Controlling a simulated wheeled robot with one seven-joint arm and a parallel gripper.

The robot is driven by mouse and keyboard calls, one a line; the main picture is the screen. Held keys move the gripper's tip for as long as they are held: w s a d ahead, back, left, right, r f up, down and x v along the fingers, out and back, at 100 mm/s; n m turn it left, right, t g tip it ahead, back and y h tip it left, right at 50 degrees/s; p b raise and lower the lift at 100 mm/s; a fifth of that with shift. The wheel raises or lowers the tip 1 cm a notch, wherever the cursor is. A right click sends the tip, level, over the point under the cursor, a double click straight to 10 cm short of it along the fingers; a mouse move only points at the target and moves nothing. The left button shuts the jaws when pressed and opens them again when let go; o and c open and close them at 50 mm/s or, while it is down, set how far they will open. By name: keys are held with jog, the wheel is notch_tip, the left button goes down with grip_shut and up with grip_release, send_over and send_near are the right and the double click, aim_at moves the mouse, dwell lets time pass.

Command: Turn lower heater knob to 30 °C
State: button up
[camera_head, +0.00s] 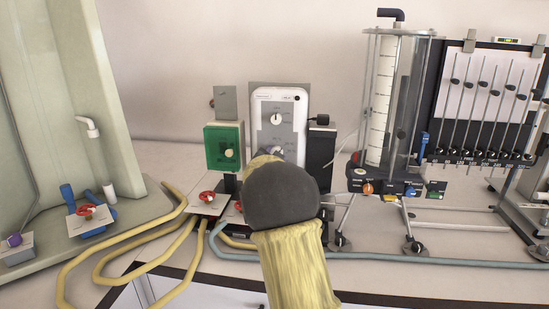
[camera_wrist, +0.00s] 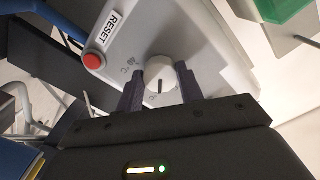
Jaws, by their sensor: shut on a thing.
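The heater is a white upright panel (camera_head: 292,108) at the back of the bench, with an upper knob (camera_head: 276,119) in plain sight. A dark pointer line shows on the knob's face. A red button (camera_wrist: 93,61) marked RESET sits nearby on the panel.
A green box (camera_head: 224,148) stands left of the heater and a black box (camera_head: 320,150) right of it. Red valves (camera_head: 207,197) and yellow hoses (camera_head: 130,245) lie in front at left. A clear cylinder (camera_head: 385,100) and a manometer board (camera_head: 480,100) stand at right.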

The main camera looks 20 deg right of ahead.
jog(key=o, duration=1)
jog(key=shift+s, duration=0.1)
jog(key=b+v, duration=0.1)
jog(key=v, duration=1.6)
jog(key=shift+b, duration=0.35)
jog(key=shift+a, duration=0.15)
